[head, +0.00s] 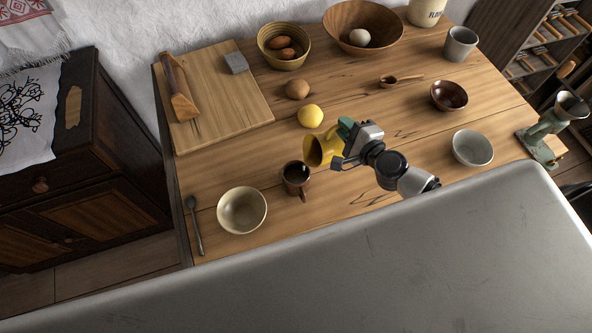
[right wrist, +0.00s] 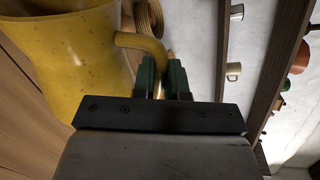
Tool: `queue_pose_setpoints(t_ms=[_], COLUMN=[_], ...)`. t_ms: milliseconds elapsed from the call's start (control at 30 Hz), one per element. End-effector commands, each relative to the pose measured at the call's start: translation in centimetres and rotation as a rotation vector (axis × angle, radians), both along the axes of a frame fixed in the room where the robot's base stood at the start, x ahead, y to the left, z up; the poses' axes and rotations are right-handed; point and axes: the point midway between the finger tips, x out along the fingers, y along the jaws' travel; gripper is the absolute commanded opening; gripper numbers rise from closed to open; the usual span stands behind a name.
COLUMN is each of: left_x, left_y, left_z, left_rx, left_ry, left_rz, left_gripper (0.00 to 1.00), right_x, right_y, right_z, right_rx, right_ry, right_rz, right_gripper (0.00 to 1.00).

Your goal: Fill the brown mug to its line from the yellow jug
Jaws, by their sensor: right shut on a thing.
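The yellow jug (head: 320,148) is tilted well over to the left above the table, its dark mouth facing the brown mug. The brown mug (head: 296,176) stands upright on the table, just left of and below the jug in the head view. Its inside looks dark; I cannot make out its line or its level. My right gripper (head: 347,145) is shut on the jug's handle. In the right wrist view, the green fingers (right wrist: 163,80) close around the yellow handle, with the jug (right wrist: 70,55) beside them. I see no clear stream of liquid. My left gripper is not in view.
A cream bowl (head: 242,210) and a spoon (head: 195,225) lie left of the mug. A brown bowl (head: 449,96) and a pale bowl (head: 472,148) stand right. A cutting board (head: 225,110) lies back left.

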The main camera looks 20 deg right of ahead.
Motion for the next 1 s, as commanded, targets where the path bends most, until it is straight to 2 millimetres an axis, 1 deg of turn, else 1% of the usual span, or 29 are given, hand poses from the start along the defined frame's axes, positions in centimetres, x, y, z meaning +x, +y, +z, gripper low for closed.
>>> queue_pose_setpoints(t_ms=[33,1000], left_x=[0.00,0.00], left_y=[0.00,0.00], left_z=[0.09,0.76], left_rx=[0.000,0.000], left_ry=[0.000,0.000], left_rz=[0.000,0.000], left_gripper=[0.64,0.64], right_x=[0.08,0.03], right_y=[0.02,0.37], right_z=[0.24,0.59], right_rx=[-0.001,-0.032], right_ry=[-0.004,-0.009], right_rz=[-0.001,-0.001], right_gripper=[0.00,0.00])
